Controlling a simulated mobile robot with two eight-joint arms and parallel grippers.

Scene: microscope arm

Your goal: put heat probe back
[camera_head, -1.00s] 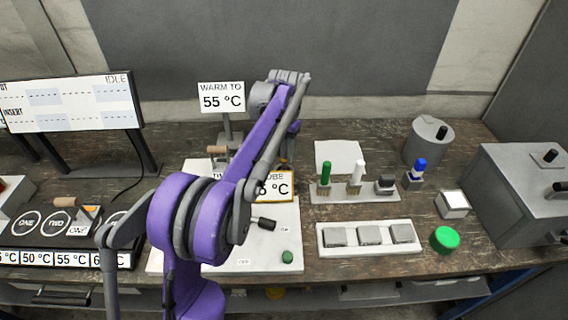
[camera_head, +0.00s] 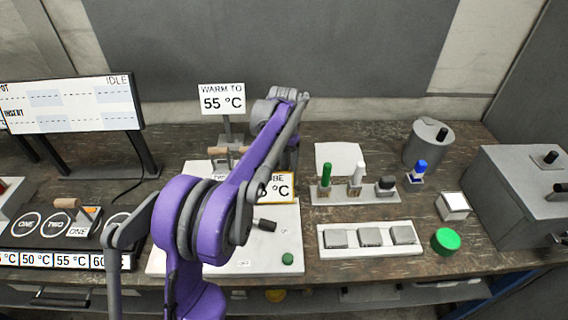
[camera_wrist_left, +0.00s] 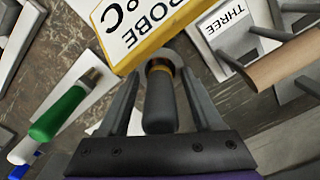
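The heat probe (camera_wrist_left: 160,105), a dark grey handle with a brassy collar, shows in the left wrist view between my left gripper's fingers. In the head view my arm hides it. My left gripper (camera_wrist_left: 162,78) has one finger on each side of the handle. The fingertips lie close to the collar; whether they touch it is not clear. The yellow-framed probe sign (camera_wrist_left: 140,30) is just beyond the fingertips, and it also shows in the head view (camera_head: 279,187). My left gripper is mostly hidden behind its arm in the head view. My right gripper is not in view.
A THREE-labelled block (camera_wrist_left: 232,28) and a wooden handle (camera_wrist_left: 285,62) are close on the right in the wrist view. The WARM TO 55 °C sign (camera_head: 222,98) stands behind. A rack (camera_head: 340,196) with green and white tubes is to the right.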

